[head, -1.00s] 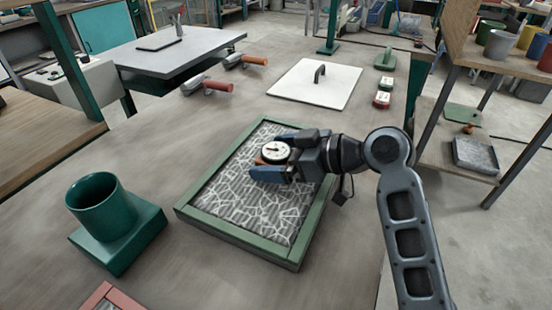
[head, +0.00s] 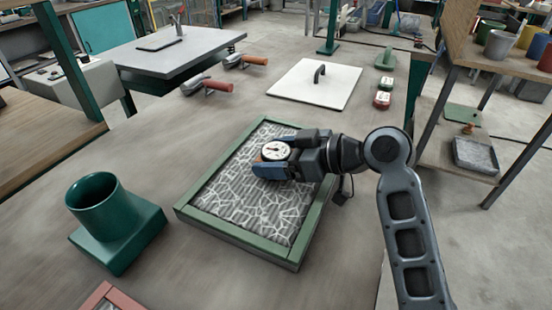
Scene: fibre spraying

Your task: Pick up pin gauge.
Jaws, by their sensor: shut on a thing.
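The pin gauge (head: 275,150) shows a round white dial with a dark rim and an orange-brown part at its left side. It is over the grey, white-veined panel in the green frame (head: 187,213). My gripper (head: 272,158) reaches in from the right and is shut on the gauge, with a finger on each side of it. The gauge's lower part is hidden by the fingers. I cannot tell whether it still touches the panel.
A green cup on a square base (head: 118,230) stands at left. A white board with a black handle (head: 312,88) lies behind. Two trowel-like tools with orange (head: 253,60) and red (head: 217,86) handles lie at back left.

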